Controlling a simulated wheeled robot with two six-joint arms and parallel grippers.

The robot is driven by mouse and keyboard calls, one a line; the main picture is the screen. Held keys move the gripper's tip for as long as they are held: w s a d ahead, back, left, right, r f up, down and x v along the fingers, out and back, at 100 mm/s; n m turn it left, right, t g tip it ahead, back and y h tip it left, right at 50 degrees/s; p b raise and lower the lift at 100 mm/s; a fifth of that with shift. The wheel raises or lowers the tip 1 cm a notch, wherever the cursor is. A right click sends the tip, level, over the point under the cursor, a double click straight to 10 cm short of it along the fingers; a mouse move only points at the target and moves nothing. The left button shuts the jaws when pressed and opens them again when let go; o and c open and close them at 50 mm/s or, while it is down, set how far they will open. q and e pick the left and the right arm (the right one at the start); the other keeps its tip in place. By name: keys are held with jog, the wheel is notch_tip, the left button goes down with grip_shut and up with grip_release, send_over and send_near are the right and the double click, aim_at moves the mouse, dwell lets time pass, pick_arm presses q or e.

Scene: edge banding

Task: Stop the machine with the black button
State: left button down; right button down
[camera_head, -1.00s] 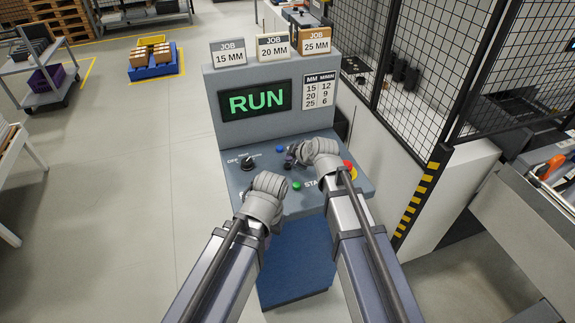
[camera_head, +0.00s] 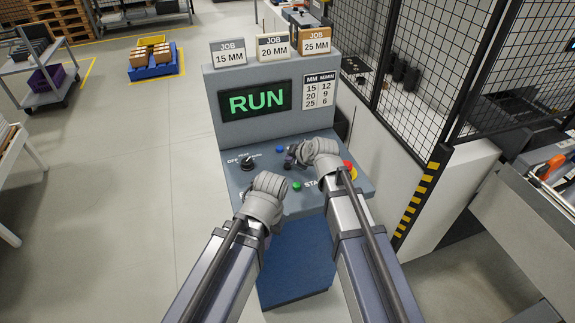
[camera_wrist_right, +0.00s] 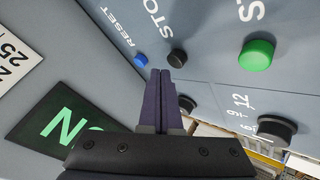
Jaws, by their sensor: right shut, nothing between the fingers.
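The black button (camera_wrist_right: 177,57) shows in the right wrist view, by the letters STO on the grey panel. My right gripper (camera_wrist_right: 170,74) is shut and empty. Its dark purple fingertips lie just below the button in that view; I cannot tell whether they touch it. In the head view the right gripper (camera_head: 289,157) is over the middle of the sloped panel (camera_head: 322,202), near the blue button (camera_head: 279,149). The screen (camera_head: 257,101) reads RUN in green. My left wrist (camera_head: 266,196) is over the panel's front left; its fingers are hidden.
The green button (camera_wrist_right: 257,54) lies right of the black one in the wrist view, the blue reset button (camera_wrist_right: 140,60) left. A dark knob (camera_wrist_right: 270,128) is lower right. A red-and-yellow emergency button (camera_head: 351,171) is at the panel's right. A mesh fence (camera_head: 437,75) stands right.

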aim_at(290, 168)
jog(key=shift+f+b, duration=0.4)
jog(key=shift+b, duration=0.05)
jog(key=shift+f+b, duration=0.5)
dwell(0.8)
jog(key=shift+r, duration=0.1)
jog(key=shift+r+p, duration=0.85)
jog(key=shift+p, duration=0.1)
notch_tip(290, 168, up, 5)
jog(key=p, duration=0.5)
